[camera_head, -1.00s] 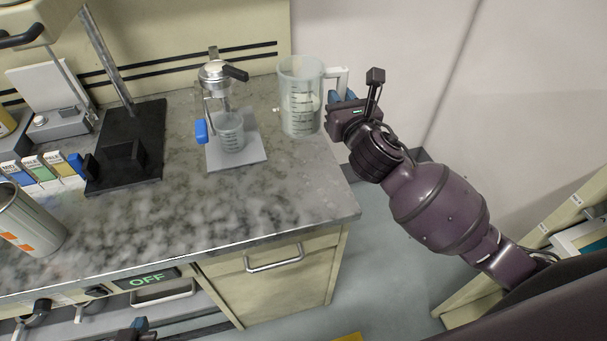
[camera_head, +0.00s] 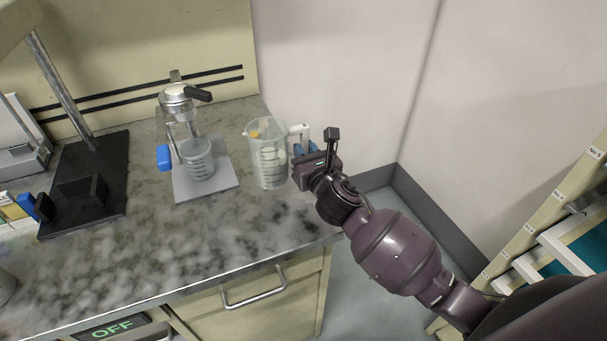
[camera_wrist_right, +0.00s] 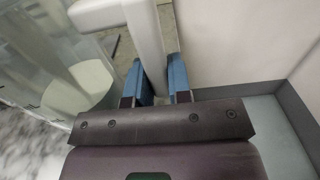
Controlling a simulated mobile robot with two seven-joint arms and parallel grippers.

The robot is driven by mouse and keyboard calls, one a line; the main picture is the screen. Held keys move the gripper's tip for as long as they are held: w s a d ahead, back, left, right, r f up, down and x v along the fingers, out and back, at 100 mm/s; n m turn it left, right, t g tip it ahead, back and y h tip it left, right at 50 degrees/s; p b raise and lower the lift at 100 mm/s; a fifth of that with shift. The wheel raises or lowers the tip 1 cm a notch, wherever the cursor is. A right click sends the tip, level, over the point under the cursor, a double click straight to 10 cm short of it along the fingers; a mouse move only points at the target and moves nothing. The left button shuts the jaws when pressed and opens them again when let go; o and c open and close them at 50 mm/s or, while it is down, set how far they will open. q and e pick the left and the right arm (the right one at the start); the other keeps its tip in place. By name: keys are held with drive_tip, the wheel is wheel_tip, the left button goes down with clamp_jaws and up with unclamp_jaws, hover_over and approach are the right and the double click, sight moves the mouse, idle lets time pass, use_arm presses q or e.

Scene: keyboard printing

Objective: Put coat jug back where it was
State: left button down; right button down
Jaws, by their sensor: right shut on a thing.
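The coat jug, a clear graduated jug with a white handle (camera_head: 268,158), is at the back right of the marble counter, upright. My right gripper (camera_head: 304,147) is shut on its handle from the right. In the right wrist view, the blue fingertips (camera_wrist_right: 160,80) close on both sides of the white handle (camera_wrist_right: 144,38), and part of the clear jug wall (camera_wrist_right: 50,70) shows at left. Something pale and a small orange patch show inside the jug. I cannot tell whether its base touches the counter. My left gripper is not in view.
Left of the jug, a small beaker (camera_head: 198,160) sits on a grey-based stand (camera_head: 207,185) with a metal top. A black stand (camera_head: 95,185) is farther left. The counter (camera_head: 200,240) is clear in front. A shelf rack (camera_head: 545,225) stands at far right.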

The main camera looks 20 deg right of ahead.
wheel_tip(320, 180, down, 6)
drive_tip(key=shift+b, duration=0.95)
drive_tip(key=shift+f, duration=0.1)
drive_tip(key=c, duration=1.1)
unclamp_jaws()
drive_tip(key=shift+o, duration=0.2)
